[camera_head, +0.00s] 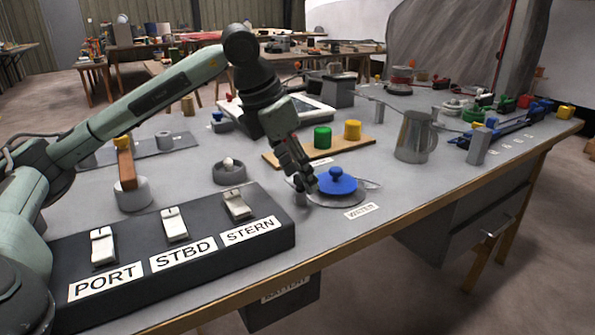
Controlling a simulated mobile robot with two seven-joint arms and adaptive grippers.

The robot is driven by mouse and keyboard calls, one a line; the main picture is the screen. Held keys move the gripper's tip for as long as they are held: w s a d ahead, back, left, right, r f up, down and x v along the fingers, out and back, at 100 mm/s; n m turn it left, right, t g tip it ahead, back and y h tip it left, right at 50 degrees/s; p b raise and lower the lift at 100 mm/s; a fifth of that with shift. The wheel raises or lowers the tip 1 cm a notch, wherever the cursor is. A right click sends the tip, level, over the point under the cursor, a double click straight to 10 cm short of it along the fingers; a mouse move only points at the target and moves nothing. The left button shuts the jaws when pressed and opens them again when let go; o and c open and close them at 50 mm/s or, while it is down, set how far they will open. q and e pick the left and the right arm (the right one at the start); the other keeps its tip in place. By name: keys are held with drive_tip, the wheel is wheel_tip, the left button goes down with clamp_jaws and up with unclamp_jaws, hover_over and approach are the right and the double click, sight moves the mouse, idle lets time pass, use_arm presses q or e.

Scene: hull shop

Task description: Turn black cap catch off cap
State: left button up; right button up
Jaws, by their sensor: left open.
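A blue cap (337,182) with a round knob sits on a grey round plate on the workbench, behind a label reading WATER (361,210). My left gripper (309,186) points down at the left edge of the cap, with its fingers open. The fingers cover that side of the cap, so I cannot make out the black catch or tell whether the fingers touch anything. My right gripper is not in view.
A black switch box (180,262) marked PORT, STBD and STERN stands at the front left. A wooden board with green (322,137) and yellow (353,129) cylinders lies behind the cap. A grey jug (415,138) stands to the right. The bench's front edge is close.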

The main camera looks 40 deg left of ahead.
use_arm(q)
drive_tip(key=v, duration=1.2)
drive_tip(key=shift+s+f, duration=0.1)
drive_tip(key=shift+f, duration=0.05)
